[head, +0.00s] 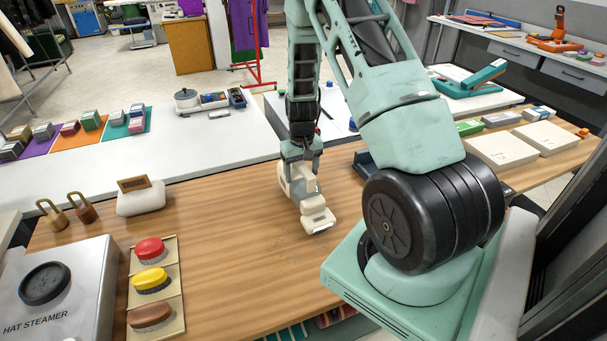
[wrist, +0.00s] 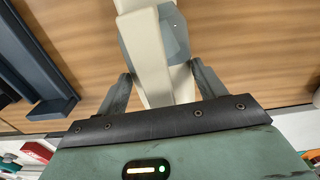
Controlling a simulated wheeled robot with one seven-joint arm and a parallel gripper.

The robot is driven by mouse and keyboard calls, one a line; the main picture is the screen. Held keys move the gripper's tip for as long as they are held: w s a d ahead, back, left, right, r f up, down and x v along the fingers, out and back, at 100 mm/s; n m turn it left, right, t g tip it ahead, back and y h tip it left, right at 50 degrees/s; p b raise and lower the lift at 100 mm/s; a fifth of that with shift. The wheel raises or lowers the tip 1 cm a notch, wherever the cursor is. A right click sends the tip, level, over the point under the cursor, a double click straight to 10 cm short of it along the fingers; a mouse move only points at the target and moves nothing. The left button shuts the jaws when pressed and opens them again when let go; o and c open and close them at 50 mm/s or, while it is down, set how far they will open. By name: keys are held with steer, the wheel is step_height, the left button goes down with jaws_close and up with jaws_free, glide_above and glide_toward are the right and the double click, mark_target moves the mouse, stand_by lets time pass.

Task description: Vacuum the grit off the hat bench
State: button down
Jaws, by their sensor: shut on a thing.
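The hand vacuum (head: 303,190), cream with a grey section, is at the middle of the wooden hat bench (head: 225,235). My gripper (head: 300,158) is shut on its upper part from above. The vacuum's wide nozzle (head: 317,222) points toward the front of the bench, at or just above the wood; I cannot tell if it touches. In the wrist view the vacuum's cream handle (wrist: 150,60) sits between the two fingers. Faint dark specks, possibly grit (head: 287,243), show on the wood near the nozzle. My arm hides part of the bench at right.
White boxes (head: 500,148) lie at right. The bench's middle front is clear.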

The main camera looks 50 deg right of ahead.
steer(key=shift+r+p, duration=1.95)
steer(key=shift+r, duration=1)
